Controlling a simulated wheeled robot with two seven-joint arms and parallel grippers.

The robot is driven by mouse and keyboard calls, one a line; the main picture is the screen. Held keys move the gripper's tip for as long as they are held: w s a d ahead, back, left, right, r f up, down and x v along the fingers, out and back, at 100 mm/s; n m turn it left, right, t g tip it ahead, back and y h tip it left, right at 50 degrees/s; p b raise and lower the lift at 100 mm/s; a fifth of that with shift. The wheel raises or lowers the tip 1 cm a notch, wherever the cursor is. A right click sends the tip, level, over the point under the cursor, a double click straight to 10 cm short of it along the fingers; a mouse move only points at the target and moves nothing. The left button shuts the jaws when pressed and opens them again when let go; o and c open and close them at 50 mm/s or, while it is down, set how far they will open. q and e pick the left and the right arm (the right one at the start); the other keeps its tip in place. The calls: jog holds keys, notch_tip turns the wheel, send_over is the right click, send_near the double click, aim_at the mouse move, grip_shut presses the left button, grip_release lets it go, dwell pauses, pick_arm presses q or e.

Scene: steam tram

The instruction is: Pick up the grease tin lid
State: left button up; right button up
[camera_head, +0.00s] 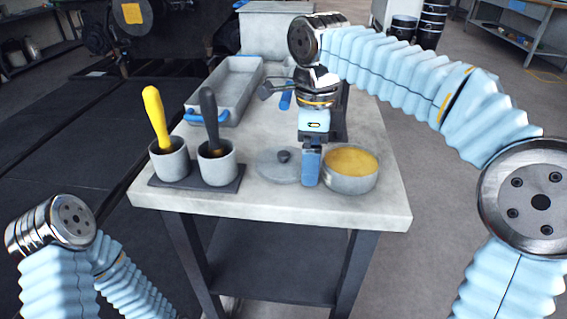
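The grease tin lid (270,166) is a flat grey disc with a dark knob, lying on the table near its front edge. The open grease tin (350,182), full of yellow grease, stands to its right. My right gripper (311,178) points down between the lid and the tin, with its blue fingers in front of the lid's right edge. Only one finger face shows clearly, so I cannot tell its opening or whether it touches the lid. The knob appears clear to the left of the fingers. My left arm is low at the left, its gripper out of view.
Two grey pots (168,166) with a yellow-handled and a dark-handled tool stand on a dark mat (196,186) at the left. A grey tray with blue handles (238,84) and a grey box (275,30) are behind. A blue-handled tool lies near my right wrist.

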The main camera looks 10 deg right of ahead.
grip_shut()
dwell(0.6)
jog(key=shift+r, duration=0.1)
